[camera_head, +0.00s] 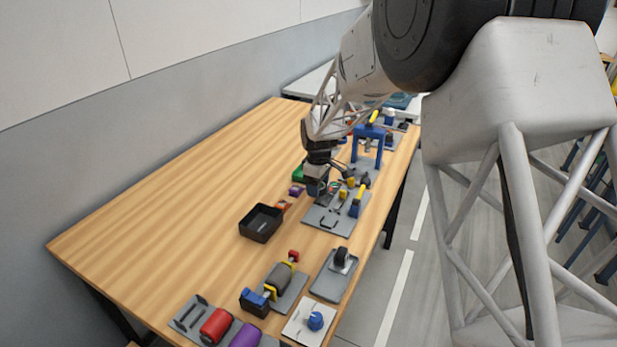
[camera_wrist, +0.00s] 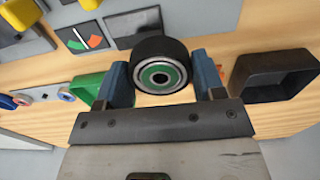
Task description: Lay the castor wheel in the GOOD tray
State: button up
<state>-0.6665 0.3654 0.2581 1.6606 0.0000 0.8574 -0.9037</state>
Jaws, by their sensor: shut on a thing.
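My gripper (camera_wrist: 160,76) is shut on a black wheel with a metal ring and green hub, which I take as the castor wheel (camera_wrist: 160,48). Its round face points at the wrist camera, between the two blue fingers. In the head view my gripper (camera_head: 318,184) is over the table, by the grey board; the wheel is hard to make out there. A green tray (camera_head: 299,173) lies just left of my gripper. It also shows in the wrist view (camera_wrist: 88,88), partly hidden behind the left finger. No GOOD label is readable.
A black bin (camera_head: 260,223) stands nearer on the table, with small orange (camera_head: 283,206) and purple (camera_head: 296,190) things beyond it. The grey board (camera_head: 322,220) carries yellow parts and a red-green gauge (camera_wrist: 80,38). Another black wheel (camera_head: 342,257) stands on a grey tray (camera_head: 328,286). The table's left is clear.

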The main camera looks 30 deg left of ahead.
jog(key=shift+w, duration=0.1)
jog(key=shift+w+a+f, duration=0.25)
jog(key=shift+w+a, duration=1.25)
jog(key=shift+w, duration=0.5)
jog(key=shift+w+a+f, duration=0.2)
jog(key=shift+w+a, duration=1.35)
jog(key=shift+w, duration=0.4)
jog(key=shift+w+a+f, duration=0.25)
jog(key=shift+w+a, duration=1.25)
jog(key=shift+w, duration=0.5)
jog(key=shift+w+a, duration=0.3)
jog(key=shift+w, duration=0.05)
jog(key=shift+f, duration=1.8)
jog(key=shift+f, duration=0.1)
jog(key=o, duration=0.5)
jog(key=shift+o, duration=0.9)
